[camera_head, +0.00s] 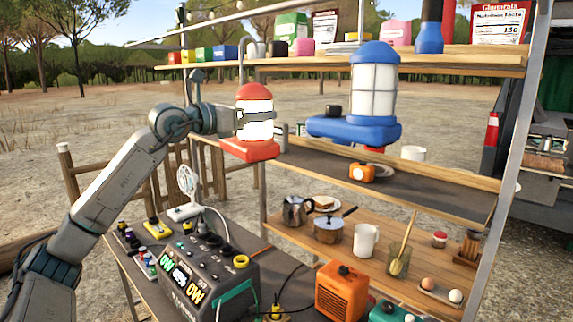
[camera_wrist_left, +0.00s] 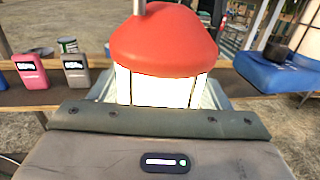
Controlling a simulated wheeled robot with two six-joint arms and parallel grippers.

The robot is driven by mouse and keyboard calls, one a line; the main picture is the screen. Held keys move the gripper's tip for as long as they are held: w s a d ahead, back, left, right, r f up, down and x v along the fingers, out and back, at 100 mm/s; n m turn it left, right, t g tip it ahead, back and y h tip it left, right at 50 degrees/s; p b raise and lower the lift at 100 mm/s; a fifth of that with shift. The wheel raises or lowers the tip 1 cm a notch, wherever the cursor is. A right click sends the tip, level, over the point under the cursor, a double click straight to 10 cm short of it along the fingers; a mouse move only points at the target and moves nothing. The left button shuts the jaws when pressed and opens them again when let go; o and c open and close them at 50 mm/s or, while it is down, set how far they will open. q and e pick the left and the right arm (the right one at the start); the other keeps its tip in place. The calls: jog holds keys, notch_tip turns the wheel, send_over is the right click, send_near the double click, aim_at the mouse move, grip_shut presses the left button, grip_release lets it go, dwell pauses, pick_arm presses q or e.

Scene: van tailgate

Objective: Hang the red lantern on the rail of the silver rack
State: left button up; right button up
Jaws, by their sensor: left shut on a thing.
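The red lantern (camera_head: 250,147) has a red cap, a glowing white body and a red base. My left gripper (camera_head: 232,120) is shut on its body from the left and holds it upright. A thin grey handle rises from its cap toward the upper rail (camera_head: 222,20) of the silver rack (camera_head: 507,145); I cannot tell whether they touch. In the left wrist view the red cap (camera_wrist_left: 163,40) and lit body fill the middle, and the fingertips are hidden. My right gripper is not in view.
A blue lantern (camera_head: 352,130) is close on the right. The rack's upper shelf (camera_head: 440,62) carries boxes and cups just behind the red lantern. Lower shelves hold a pot (camera_head: 328,230) and mugs. A black power station (camera_head: 205,275) stands on the table below.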

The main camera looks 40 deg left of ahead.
pick_arm(q)
jog(key=s+a+r+n+y, duration=0.1)
jog(key=s+a+r+y, duration=0.1)
jog(key=s+a+r, duration=0.3)
jog(key=s+a+r+n+y, duration=0.1)
jog(key=s+a+r, duration=0.2)
jog(key=s+r, duration=0.3)
jog(key=w+d+r+p, duration=0.1)
jog(key=w+p, duration=0.6)
jog(key=w, duration=0.2)
jog(key=w+d+r+p, duration=0.1)
jog(key=w+d+p, duration=0.1)
jog(key=w+p, duration=0.55)
jog(key=shift+t, duration=0.3)
jog(key=shift+w+a+f+b, duration=0.1)
jog(key=shift+w+f+b, duration=0.05)
jog(key=shift+f+b, duration=0.7)
jog(key=shift+w+a+f+b, duration=0.1)
jog(key=shift+w+f+b, duration=0.05)
jog(key=shift+f+b, duration=0.65)
jog(key=shift+w+a+f+b, duration=0.1)
jog(key=shift+w+f+b, duration=0.05)
jog(key=shift+f+b, duration=0.7)
jog(key=o, duration=1.5)
jog(key=shift+s+d, duration=0.1)
jog(key=shift+f, duration=0.1)
